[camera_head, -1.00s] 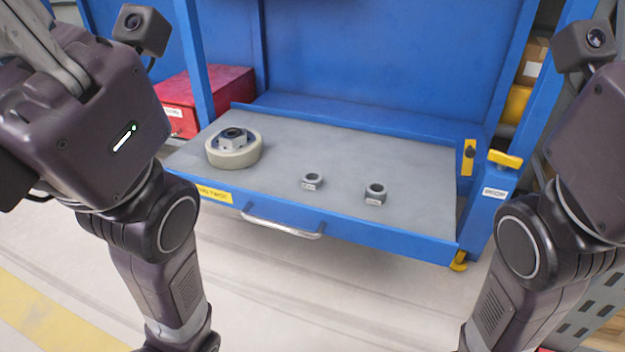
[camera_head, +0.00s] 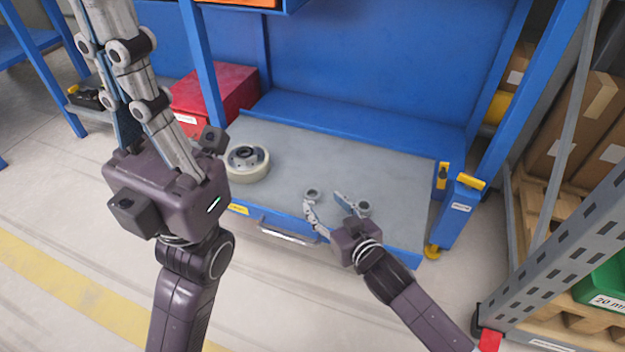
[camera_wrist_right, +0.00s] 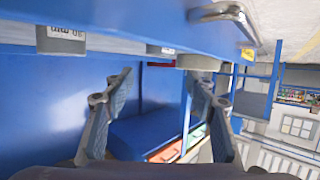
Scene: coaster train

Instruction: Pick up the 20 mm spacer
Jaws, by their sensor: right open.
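Two small grey ring spacers stand apart on the blue cart's grey top (camera_head: 400,170): a left spacer (camera_head: 312,194) and a right spacer (camera_head: 364,207). I cannot read their labels in the head view, so I cannot tell which is 20 mm. My right gripper (camera_head: 325,202) is open and empty at the cart's front edge, its fingers close to the spacers. In the right wrist view its fingers (camera_wrist_right: 160,82) are spread, and a labelled spacer (camera_wrist_right: 60,40) shows upside down at left. My left gripper (camera_head: 105,45) points away at upper left; its tips are unclear.
A pale wheel with a hub (camera_head: 247,164) lies on the cart's left side. A red box (camera_head: 214,99) stands behind it. A handle (camera_head: 287,236) juts from the cart front. A blue post (camera_head: 455,215) stands at the right corner. A green bin (camera_head: 606,285) sits at right.

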